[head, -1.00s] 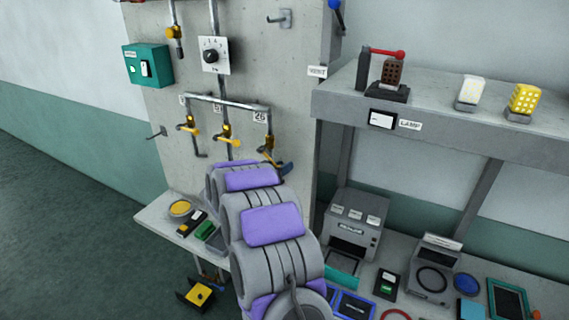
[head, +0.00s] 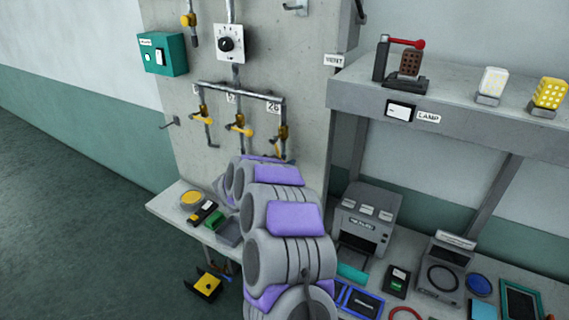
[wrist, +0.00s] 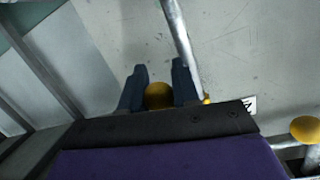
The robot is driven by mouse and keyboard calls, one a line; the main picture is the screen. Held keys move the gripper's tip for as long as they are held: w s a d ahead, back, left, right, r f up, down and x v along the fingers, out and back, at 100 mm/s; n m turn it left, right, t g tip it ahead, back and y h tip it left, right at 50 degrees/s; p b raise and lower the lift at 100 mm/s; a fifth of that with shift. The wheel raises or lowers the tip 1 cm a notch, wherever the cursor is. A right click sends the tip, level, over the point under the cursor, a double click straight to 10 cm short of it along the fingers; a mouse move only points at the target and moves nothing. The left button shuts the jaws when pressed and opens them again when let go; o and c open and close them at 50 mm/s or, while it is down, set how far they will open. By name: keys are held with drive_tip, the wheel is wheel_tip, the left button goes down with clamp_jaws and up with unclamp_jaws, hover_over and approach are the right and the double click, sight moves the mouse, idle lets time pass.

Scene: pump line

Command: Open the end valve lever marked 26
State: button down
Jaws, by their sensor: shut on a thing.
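The valve marked 26 (head: 283,131) is the rightmost of three yellow-handled valves hanging from a horizontal pipe on the grey panel. Its white label 26 (head: 272,107) sits just above it. Its yellow lever (head: 277,146) is partly visible, small, in the head view. In the wrist view, the two dark blue fingers of my gripper (wrist: 158,76) stand on either side of a rounded yellow lever end (wrist: 159,96) and are shut on it. In the head view my arm hides most of the gripper. The lever's exact angle cannot be told.
The middle valve (head: 239,125) and left valve (head: 201,115) hang close by on the left. A dial box (head: 234,43) and a teal switch box (head: 163,53) are above. A shelf (head: 450,100) juts out at right. A cluttered bench (head: 175,210) runs below.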

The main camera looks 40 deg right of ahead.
drive_tip(key=shift+d+r, duration=0.1)
drive_tip(key=c, duration=0.9)
unclamp_jaws()
drive_tip(key=shift+s, duration=0.15)
drive_tip(key=shift+o, duration=0.2)
